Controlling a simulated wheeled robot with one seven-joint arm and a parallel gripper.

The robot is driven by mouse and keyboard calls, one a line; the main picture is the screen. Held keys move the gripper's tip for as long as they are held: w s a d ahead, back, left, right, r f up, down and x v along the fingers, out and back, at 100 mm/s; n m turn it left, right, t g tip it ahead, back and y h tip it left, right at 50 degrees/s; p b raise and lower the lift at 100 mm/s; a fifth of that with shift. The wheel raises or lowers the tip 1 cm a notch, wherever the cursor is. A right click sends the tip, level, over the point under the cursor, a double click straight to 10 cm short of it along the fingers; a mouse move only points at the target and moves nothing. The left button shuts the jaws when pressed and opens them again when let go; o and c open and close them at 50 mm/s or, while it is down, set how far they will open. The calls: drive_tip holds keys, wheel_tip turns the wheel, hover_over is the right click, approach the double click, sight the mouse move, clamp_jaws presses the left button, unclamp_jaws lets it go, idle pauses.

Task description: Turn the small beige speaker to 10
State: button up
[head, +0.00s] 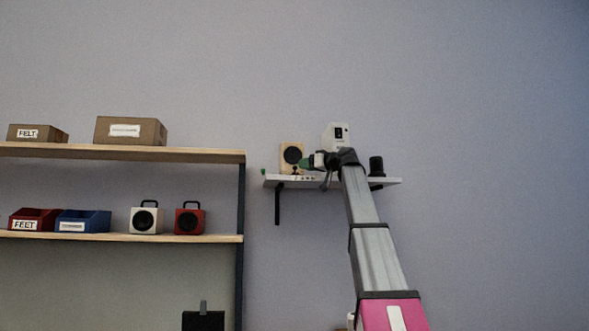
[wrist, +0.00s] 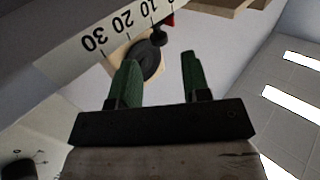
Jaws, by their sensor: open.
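The small beige speaker (head: 292,154) stands on the wall shelf, its round black cone facing out. My gripper (head: 304,164), with green fingers, is at its lower right in the head view and covers part of that area. In the wrist view the fingers of my gripper (wrist: 158,61) are apart with nothing held. The black cone and beige face of the speaker (wrist: 151,63) show beyond and partly behind the left finger; I cannot tell whether they touch. A white scale strip (wrist: 72,58) marked 30, 20 and 10 runs across the upper left. The speaker's exact angle is unclear.
The wall shelf (head: 391,181) also holds a white box (head: 336,134) with a black panel and a black cylinder (head: 376,166). A lower-left rack (head: 200,155) holds cartons, bins, and a white (head: 146,218) and a red speaker (head: 189,219). The wall at right is bare.

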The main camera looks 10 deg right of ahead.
sight(292, 160)
drive_tip(key=shift+x, duration=2.95)
